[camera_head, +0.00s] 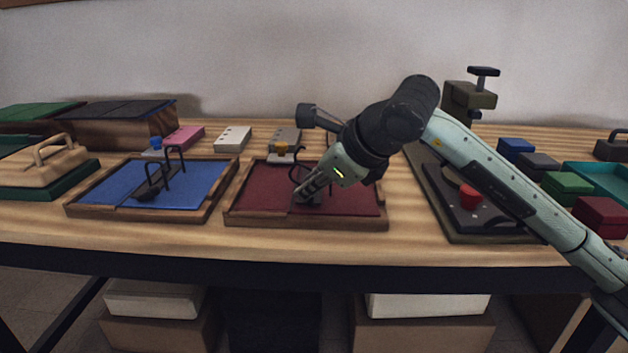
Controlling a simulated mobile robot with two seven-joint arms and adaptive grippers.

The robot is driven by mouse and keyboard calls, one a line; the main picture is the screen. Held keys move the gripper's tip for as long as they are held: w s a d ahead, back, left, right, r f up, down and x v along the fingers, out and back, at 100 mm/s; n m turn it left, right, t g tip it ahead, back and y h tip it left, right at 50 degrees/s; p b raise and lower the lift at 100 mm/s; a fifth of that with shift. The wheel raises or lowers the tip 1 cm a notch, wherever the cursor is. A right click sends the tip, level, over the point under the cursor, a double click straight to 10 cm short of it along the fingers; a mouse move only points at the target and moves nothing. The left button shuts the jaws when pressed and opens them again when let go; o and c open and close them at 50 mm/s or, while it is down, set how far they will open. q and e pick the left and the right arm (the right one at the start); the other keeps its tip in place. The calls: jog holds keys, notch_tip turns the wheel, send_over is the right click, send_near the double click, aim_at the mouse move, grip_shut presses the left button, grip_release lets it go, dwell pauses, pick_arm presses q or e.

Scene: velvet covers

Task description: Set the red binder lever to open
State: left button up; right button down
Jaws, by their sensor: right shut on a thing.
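The red binder (355,204) is a dark red velvet tray with a wooden rim, lying in the middle of the table. A black ring mechanism with a curved ring (303,154) stands on it. My right gripper (303,194) reaches in from the right, low over the red velvet, with its fingers shut at the base of the mechanism. The lever itself is mostly hidden by the fingers, so its position cannot be told. My left gripper is not in view.
A blue velvet binder (205,186) with black rings lies left of the red one. Small boxes, pink (186,136), white (233,139) and grey (285,138), stand behind. A dark plate with a red knob (469,196) lies to the right, under my right arm. Coloured blocks (567,184) stand far right.

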jog(key=shift+f, duration=0.1)
dwell(0.3)
jog(key=c, duration=1.7)
grip_release()
jog(key=shift+w, duration=0.1)
jog(key=shift+s+d+r, duration=0.2)
jog(key=shift+s+r, duration=0.05)
jog(key=shift+r, duration=0.1)
jog(key=v, duration=1.1)
jog(key=shift+d, duration=0.1)
